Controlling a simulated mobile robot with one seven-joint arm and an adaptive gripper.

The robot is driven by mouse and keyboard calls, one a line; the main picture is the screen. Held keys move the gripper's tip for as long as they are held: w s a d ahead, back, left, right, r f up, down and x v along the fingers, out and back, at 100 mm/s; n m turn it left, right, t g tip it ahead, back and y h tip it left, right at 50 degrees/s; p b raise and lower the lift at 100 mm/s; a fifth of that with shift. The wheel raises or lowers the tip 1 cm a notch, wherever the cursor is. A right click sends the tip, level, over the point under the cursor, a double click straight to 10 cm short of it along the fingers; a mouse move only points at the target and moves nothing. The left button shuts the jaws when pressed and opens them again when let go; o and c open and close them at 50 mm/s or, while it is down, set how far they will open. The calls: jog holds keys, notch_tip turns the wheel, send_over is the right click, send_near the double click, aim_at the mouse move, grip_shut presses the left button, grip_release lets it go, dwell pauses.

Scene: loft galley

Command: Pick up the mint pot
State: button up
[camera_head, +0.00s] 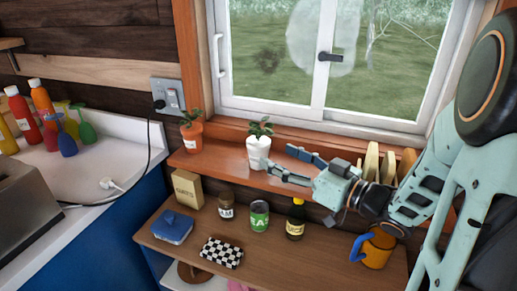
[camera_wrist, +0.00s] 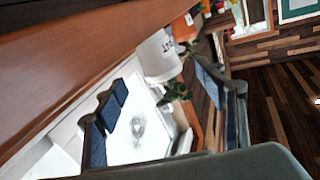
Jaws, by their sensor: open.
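Two small labelled plant pots stand on the wooden window ledge. The white pot (camera_head: 258,153) holds a leafy green plant, and the terracotta pot (camera_head: 191,136) stands to its left. The labels are too small to read surely, so I cannot tell by them which is mint. My gripper (camera_head: 277,164) is open and empty, just right of the white pot, with its fingers pointing towards it. In the wrist view, the white pot (camera_wrist: 160,56) appears tilted ahead of my open fingers (camera_wrist: 160,105), its leaves partly in the gap. I cannot tell whether anything touches.
The window (camera_head: 340,60) rises close behind the ledge (camera_head: 225,160). Upright boards (camera_head: 370,162) stand right of my gripper. A counter with bottles (camera_head: 45,115) is at left.

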aim_at(267, 150)
jog(key=x, duration=0.7)
jog(key=shift+a+r, duration=0.1)
jog(key=shift+a, duration=0.05)
jog(key=c, duration=1.5)
